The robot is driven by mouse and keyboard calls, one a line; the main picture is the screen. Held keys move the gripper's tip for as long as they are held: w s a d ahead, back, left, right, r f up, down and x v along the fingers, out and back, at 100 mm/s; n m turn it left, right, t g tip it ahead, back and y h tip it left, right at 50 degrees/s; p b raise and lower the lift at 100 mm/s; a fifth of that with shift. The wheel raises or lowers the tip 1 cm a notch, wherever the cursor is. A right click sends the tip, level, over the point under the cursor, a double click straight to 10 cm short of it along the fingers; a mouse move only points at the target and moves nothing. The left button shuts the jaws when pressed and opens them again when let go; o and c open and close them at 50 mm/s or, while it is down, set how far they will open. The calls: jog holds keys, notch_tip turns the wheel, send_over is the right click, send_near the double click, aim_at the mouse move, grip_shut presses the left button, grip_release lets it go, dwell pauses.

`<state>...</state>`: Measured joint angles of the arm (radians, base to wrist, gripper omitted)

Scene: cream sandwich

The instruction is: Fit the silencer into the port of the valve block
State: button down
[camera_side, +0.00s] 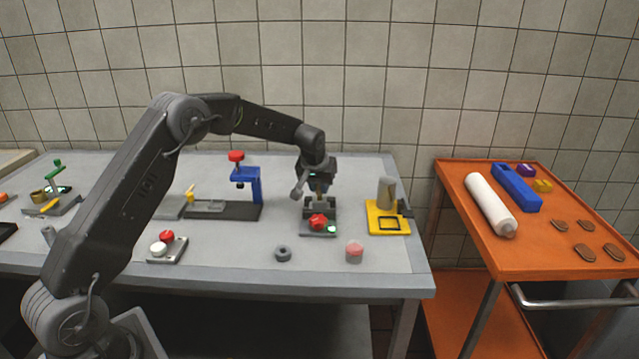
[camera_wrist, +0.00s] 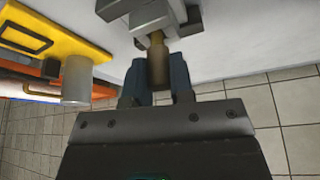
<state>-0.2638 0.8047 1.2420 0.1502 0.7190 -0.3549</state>
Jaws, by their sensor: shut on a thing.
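My gripper (camera_side: 318,184) is shut on the silencer (camera_side: 319,195), a small brass-coloured cylinder, above the valve block (camera_side: 310,207). In the wrist view my gripper (camera_wrist: 157,84) has its two dark blue fingers on either side of the silencer (camera_wrist: 157,65). The silencer's narrower end points at the grey valve block (camera_wrist: 152,13) and meets or nearly meets it. The port itself is hidden, so I cannot tell how deep the end sits. The valve block's station carries a red knob (camera_side: 318,220) and a green light (camera_side: 331,229).
A yellow fixture (camera_side: 373,222) with a grey cylinder (camera_side: 387,192) stands close at right. A blue press (camera_side: 252,185) stands at left. A dark ring (camera_side: 283,253) and a pink cylinder (camera_side: 354,252) lie in front. An orange trolley (camera_side: 475,235) is beyond the bench.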

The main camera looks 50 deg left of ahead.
jog(key=shift+f, duration=0.9)
jog(key=c, duration=0.9)
grip_release()
jog(key=v, duration=1.3)
jog(key=shift+s+d+r, duration=0.1)
jog(key=shift+r, duration=0.25)
